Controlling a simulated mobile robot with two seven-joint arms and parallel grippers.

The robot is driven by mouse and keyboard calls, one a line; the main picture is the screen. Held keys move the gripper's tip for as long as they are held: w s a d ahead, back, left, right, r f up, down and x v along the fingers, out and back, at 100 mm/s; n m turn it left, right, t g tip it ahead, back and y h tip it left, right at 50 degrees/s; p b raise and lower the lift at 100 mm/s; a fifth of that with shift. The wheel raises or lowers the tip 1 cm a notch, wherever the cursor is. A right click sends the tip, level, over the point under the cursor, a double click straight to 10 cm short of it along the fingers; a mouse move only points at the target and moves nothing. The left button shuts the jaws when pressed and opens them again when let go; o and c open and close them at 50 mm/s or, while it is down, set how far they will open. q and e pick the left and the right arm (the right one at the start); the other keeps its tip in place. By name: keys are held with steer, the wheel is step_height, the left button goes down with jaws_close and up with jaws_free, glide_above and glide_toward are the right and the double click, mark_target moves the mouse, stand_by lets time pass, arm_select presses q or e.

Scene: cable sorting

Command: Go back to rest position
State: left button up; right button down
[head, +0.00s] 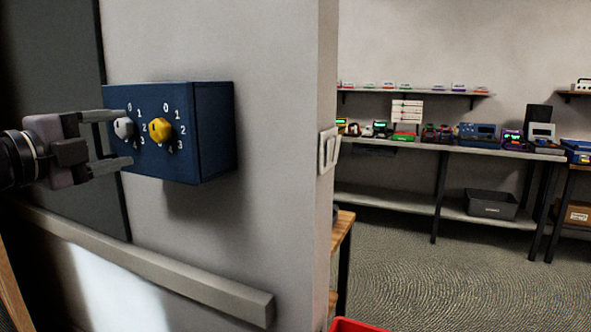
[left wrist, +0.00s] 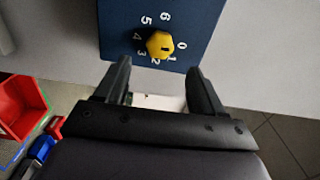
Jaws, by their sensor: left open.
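A dark blue control box (head: 213,135) is fixed to the grey wall in the head view. It has a grey knob (head: 124,128) and a yellow knob (head: 160,130), each ringed by white numbers. My left gripper (head: 119,140) is open, its fingers pointing at the box around the level of the grey knob. In the left wrist view the open fingers (left wrist: 159,68) show below the yellow knob (left wrist: 160,44), with nothing between them. The grey knob is not seen there. I cannot tell whether a finger touches the box. My right gripper is not in view.
A light switch (head: 328,150) is on the wall's edge, and a grey rail (head: 150,268) runs below the box. Shelves (head: 380,195) with several devices stand at the back right. A red bin (left wrist: 18,105) is at the left in the wrist view. Carpet floor (head: 440,285) is open.

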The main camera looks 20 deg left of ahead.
arm_select(q)
steer(key=w+d+f+n+g, duration=0.1)
steer(key=d+f+n, duration=0.1)
steer(key=d+f, duration=0.5)
steer(key=w+d+f+n+g, duration=0.1)
steer(key=d+f+g, duration=0.1)
steer(key=f, duration=0.8)
steer(key=w+d+f+n+g, duration=0.1)
steer(key=w+d+f+n, duration=0.1)
steer(key=d+f, duration=0.5)
steer(key=s+d+f+n+g, duration=0.1)
steer(key=s+f+n+g, duration=0.15)
steer(key=s+f, duration=0.4)
steer(key=s+d+f+n+g, duration=0.2)
steer(key=s+f+n, duration=0.15)
steer(key=f, duration=0.65)
steer(key=s+d+f+n+g+y, duration=0.1)
steer(key=s+f+n+g, duration=0.25)
steer(key=s, duration=0.35)
steer(key=s+d+f+n+g, duration=0.1)
steer(key=s+f+n+g, duration=0.25)
steer(key=s, duration=0.45)
steer(key=w+d+f+m+t+h+p, duration=0.1)
steer(key=w+d+t+p, duration=0.2)
steer(key=w+t+p, duration=0.4)
steer(key=shift+f+m+t+h+p, duration=0.35)
steer(key=shift+t+p, duration=0.1)
steer(key=shift+p, duration=0.25)
